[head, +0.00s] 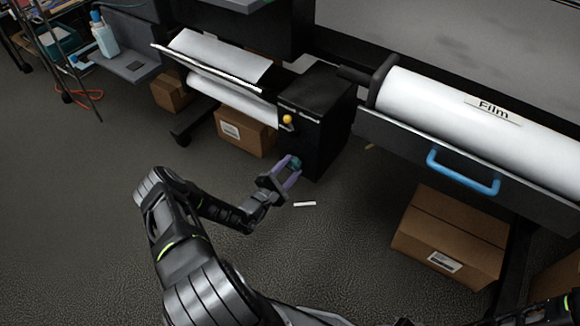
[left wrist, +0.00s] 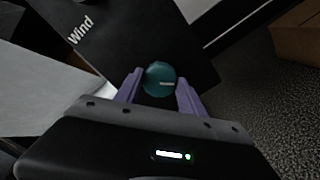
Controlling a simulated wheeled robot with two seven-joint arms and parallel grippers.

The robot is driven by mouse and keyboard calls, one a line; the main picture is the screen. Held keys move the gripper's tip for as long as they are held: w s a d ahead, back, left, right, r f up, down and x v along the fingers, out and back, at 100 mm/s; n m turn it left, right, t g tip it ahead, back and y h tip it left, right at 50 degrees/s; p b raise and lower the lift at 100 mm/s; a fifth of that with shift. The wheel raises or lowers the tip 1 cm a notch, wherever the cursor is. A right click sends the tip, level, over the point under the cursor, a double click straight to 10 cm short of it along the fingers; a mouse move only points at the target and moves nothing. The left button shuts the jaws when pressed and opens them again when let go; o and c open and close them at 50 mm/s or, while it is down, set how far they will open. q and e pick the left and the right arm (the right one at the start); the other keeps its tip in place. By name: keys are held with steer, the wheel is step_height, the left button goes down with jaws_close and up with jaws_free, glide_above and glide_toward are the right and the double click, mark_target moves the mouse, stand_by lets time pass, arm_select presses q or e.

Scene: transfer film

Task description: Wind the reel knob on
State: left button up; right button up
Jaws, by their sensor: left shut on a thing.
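The reel knob (left wrist: 159,79) is a round teal knob with a pale line across its face. It sits on the front of a black box (left wrist: 130,40) that bears the word "Wind" in the left wrist view. In the head view the knob (head: 295,164) is small, low on the front of the black box (head: 318,110). My left gripper (head: 290,172) has its purple fingers on either side of the knob, shut on it. The left wrist view shows the fingers (left wrist: 160,92) at its left and right sides. My right gripper is not clearly in view.
A yellow-tipped lever (head: 287,119) sticks out of the box above the knob. A white roll marked "Film" (head: 480,110) lies at right over a drawer with a blue handle (head: 462,174). Cardboard boxes (head: 455,232) stand on the floor. A white strip (head: 305,204) lies near my left gripper.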

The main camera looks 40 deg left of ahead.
arm_select(q)
steer(key=shift+d, duration=0.1)
steer(key=o, duration=1.4)
steer(key=shift+c, duration=0.2)
steer(key=s+p, duration=0.1)
steer(key=s, duration=0.6)
steer(key=shift+s+p, duration=0.35)
steer(key=shift+s, duration=0.05)
